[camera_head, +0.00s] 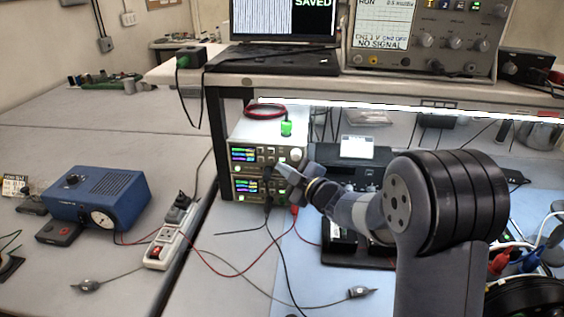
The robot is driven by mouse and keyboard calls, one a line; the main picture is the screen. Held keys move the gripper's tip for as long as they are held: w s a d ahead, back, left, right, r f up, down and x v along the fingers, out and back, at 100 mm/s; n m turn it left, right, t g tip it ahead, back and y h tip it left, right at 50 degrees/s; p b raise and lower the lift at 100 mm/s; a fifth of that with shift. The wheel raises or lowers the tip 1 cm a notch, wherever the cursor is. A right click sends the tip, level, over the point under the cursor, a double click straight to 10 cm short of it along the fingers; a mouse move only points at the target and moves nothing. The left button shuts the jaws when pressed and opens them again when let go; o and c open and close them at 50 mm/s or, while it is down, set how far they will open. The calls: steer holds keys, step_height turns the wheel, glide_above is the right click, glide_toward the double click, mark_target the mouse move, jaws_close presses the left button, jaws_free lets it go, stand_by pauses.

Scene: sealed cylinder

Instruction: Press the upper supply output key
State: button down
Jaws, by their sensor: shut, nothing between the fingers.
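Two stacked bench power supplies stand under the shelf, left of centre. The upper supply (238,142) has a lit display (243,154) and several small keys beside it. The lower supply (226,186) has a similar lit display (245,185). My gripper (274,172) is shut and empty, in front of the right half of the supplies, near the border between them. It hides part of their front panels. The output key is too small to make out, and I cannot tell whether the fingertips touch a panel.
Black and red leads (232,272) run from the lower supply across the bench. A green cylinder (287,129) and a red cable coil (265,111) sit on the upper supply. A blue box (97,195) and a power strip (165,246) lie left.

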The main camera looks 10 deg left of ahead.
steer(key=shift+w, duration=0.25)
steer(key=shift+w, duration=0.4)
stand_by(0.5)
steer(key=shift+s, duration=0.1)
steer(key=shift+s+b, duration=0.5)
steer(key=shift+s, duration=0.2)
steer(key=shift+s, duration=0.1)
steer(key=s+b, duration=0.2)
steer(key=s, duration=0.2)
steer(key=shift+s+d, duration=0.15)
steer(key=shift+s, duration=0.25)
stand_by(0.6)
